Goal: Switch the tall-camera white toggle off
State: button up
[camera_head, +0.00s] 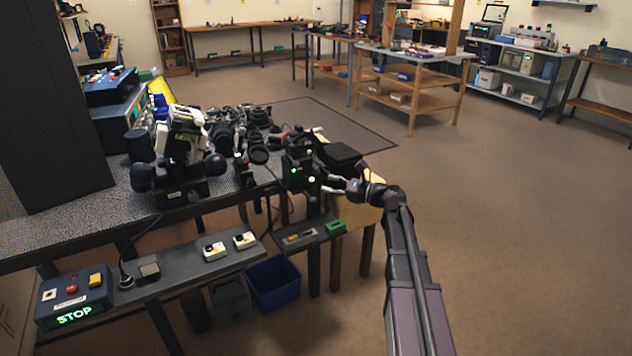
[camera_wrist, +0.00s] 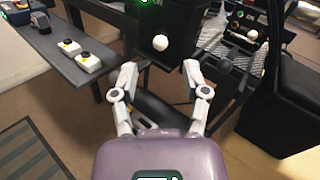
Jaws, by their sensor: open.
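A white round toggle knob (camera_wrist: 161,42) sits on the front of a black box (camera_wrist: 150,25) in the wrist view, under a green lit label partly cut off at the top edge that seems to read ON. In the head view the black box (camera_head: 296,168) shows a green light, and the white knob (camera_head: 312,180) is on its right side. My gripper (camera_wrist: 160,70) is open and empty, its two white fingers spread to either side below the knob, not visibly touching it. In the head view my gripper (camera_head: 333,185) is just right of the box.
A second white knob (camera_wrist: 252,35) sits on black gear to the right in the wrist view. A low shelf (camera_head: 190,265) holds white switch boxes (camera_head: 214,250) and a STOP panel (camera_head: 72,300). Black camera gear crowds the bench. Floor at right is clear.

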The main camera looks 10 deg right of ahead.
aim_at(309, 178)
jog(key=shift+x, duration=2.4)
